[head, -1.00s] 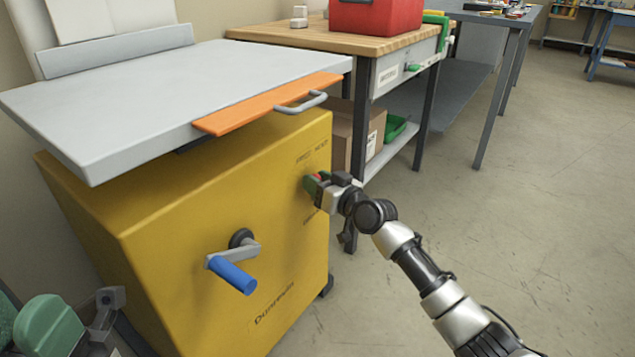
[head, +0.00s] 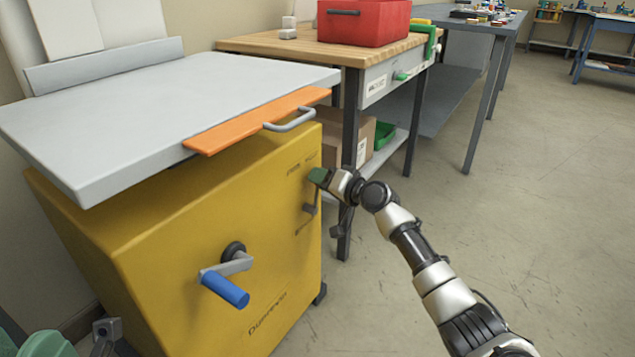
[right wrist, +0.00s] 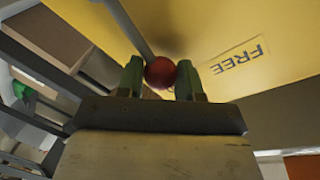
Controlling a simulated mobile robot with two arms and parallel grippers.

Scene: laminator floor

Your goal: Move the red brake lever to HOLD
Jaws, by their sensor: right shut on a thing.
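The yellow machine (head: 210,235) stands at the left in the head view. The brake lever's grey lower end (head: 311,200) shows on its front panel near the right edge. My right gripper (head: 318,177) is just above that, at the panel. In the right wrist view its green fingers are shut on the lever's red ball knob (right wrist: 160,72), and a grey rod (right wrist: 137,30) runs from the knob. A FREE label (right wrist: 237,57) is on the yellow panel beside the knob. The HOLD mark is not clearly readable.
A blue-handled crank (head: 225,287) sticks out of the panel, left of and below the lever. An orange bar with a grey handle (head: 290,120) overhangs above. A wooden-topped bench (head: 290,48) with a red box (head: 363,25) stands behind. The floor at right is clear.

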